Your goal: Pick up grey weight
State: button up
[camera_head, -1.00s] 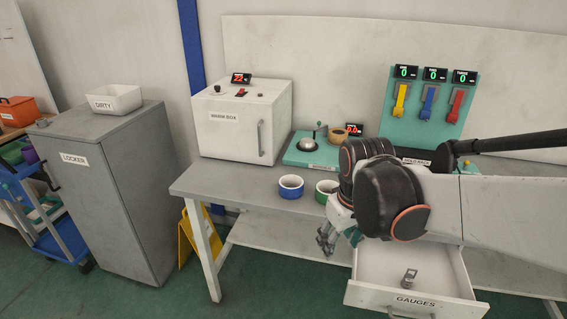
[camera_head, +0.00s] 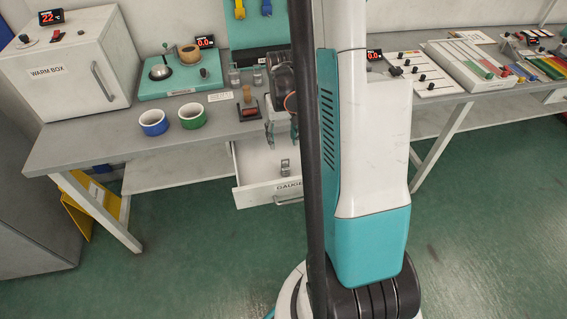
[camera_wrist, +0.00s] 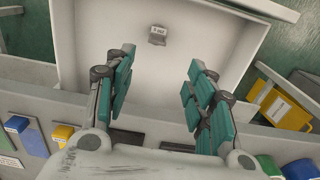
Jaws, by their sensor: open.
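The grey weight (camera_head: 284,166) stands alone inside the open white drawer labelled "GAUGES" (camera_head: 245,194). In the wrist view the small grey weight (camera_wrist: 157,35) sits on the drawer floor (camera_wrist: 205,42), beyond my fingertips and between their lines. My gripper (camera_wrist: 158,75) is open with its teal finger pads apart and nothing between them. In the head view my gripper (camera_head: 281,130) hangs over the back part of the drawer, above and behind the weight. My arm hides the drawer's right side in that view.
The grey table (camera_head: 90,143) stands behind the drawer. A yellow folding sign (camera_head: 95,200) leans below. The drawer floor around the weight is clear.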

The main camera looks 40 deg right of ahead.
jog(key=b, duration=0.3)
send_over(285, 166)
jog(key=f, duration=0.5)
jog(key=w+f, duration=0.1)
jog(key=f, duration=0.2)
jog(key=shift+a+f, duration=0.1)
jog(key=shift+f, duration=0.1)
jog(key=f+b, duration=0.1)
jog(key=f, duration=0.1)
jog(key=s+f+b, duration=0.1)
jog(key=f, duration=0.1)
jog(key=shift+f, duration=0.25)
jog(key=shift+f+b, duration=0.3)
jog(key=shift+f, duration=0.1)
jog(key=shift+s+r, duration=0.1)
jog(key=shift+c, duration=0.2)
grip_shut()
